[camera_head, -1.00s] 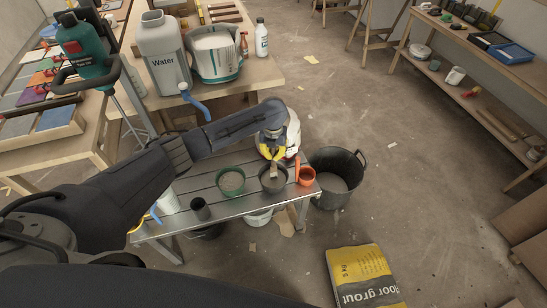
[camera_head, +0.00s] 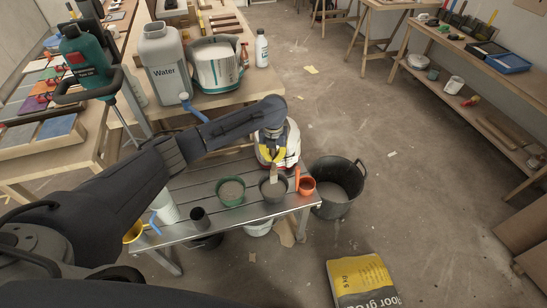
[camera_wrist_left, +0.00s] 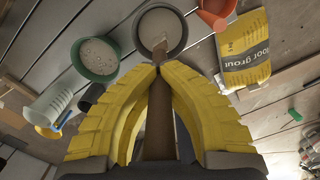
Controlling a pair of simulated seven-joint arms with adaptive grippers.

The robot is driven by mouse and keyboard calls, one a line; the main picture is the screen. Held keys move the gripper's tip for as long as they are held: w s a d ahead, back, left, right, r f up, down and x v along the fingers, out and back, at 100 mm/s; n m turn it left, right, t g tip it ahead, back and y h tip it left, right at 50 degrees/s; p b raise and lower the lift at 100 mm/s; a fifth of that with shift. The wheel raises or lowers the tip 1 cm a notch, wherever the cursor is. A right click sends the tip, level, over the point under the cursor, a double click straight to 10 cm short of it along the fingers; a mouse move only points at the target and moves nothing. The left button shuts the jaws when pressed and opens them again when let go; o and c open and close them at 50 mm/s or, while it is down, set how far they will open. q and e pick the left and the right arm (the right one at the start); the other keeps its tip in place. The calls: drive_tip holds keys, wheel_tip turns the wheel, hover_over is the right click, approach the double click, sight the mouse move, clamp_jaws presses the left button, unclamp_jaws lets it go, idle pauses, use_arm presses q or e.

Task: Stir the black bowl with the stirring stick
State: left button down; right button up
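The black bowl (camera_head: 272,193) stands on the slatted metal bench, with grey contents visible in the left wrist view (camera_wrist_left: 161,24). My left gripper (camera_head: 271,156) is above the bowl's far side, its yellow fingers shut on the stirring stick (camera_head: 274,174). In the left wrist view the stick (camera_wrist_left: 158,125) runs between the fingers (camera_wrist_left: 158,72), and its tip overlaps the bowl's opening near the rim. I cannot tell whether the tip touches the contents. My right gripper is not in view.
A green bowl (camera_head: 231,192) stands left of the black bowl, an orange cup (camera_head: 306,187) close on its right. A dark cup (camera_head: 200,219) is at the bench's front left. A black bucket (camera_head: 340,190) and a grout bag (camera_head: 362,283) are on the floor.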

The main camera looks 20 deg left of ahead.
use_arm(q)
drive_tip(key=shift+r, duration=0.1)
idle(0.4)
wheel_tip(320, 180, up, 4)
drive_tip(key=shift+f, duration=0.1)
idle(0.4)
